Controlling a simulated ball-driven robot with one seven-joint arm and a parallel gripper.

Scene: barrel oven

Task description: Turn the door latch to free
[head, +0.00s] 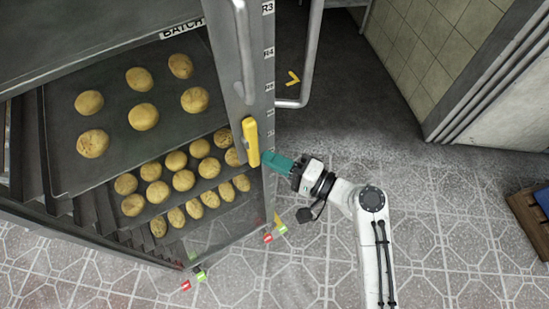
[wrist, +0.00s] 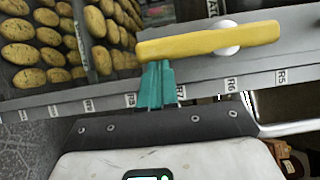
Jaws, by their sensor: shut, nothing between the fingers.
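The yellow door latch (head: 251,142) is a bar lying lengthwise along the grey post of the rack, in line with it. In the wrist view the latch (wrist: 180,45) spans across the picture, with a round pale pivot (wrist: 228,37) right of its middle. My gripper (head: 272,161) has teal fingers, shut and empty, beside the lower part of the latch on its right. In the wrist view the fingertips (wrist: 157,67) meet the latch's near edge left of the pivot. I cannot tell whether they touch it.
The rack holds trays (head: 62,150) of round buns to the left. The post (head: 268,100) carries row labels. A bent metal handle (head: 304,70) stands behind the post. Tiled floor (head: 440,220) is free at right, with a wooden crate (head: 528,218) at the edge.

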